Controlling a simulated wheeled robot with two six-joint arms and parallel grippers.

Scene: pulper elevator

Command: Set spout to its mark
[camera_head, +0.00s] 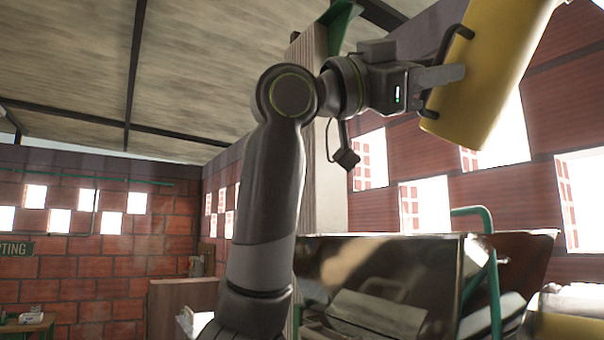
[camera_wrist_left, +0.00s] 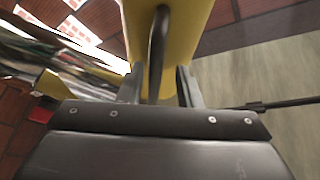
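The spout (camera_head: 487,75) is a yellow tube at the upper right of the head view, tilted, with a dark bar handle (camera_head: 449,46) on its left side. It also fills the top middle of the left wrist view (camera_wrist_left: 190,25). My left gripper (camera_head: 442,77) is raised at the handle. In the left wrist view its two fingers (camera_wrist_left: 160,80) stand apart, one on each side of the dark handle, with gaps showing between. My right gripper is in neither view. I cannot make out the mark for the spout.
A shiny metal hopper (camera_head: 390,270) with a green pipe frame (camera_head: 491,270) stands below the spout. A wooden post (camera_head: 322,190) rises behind my left arm. A brick wall (camera_head: 110,250) with openings closes the back.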

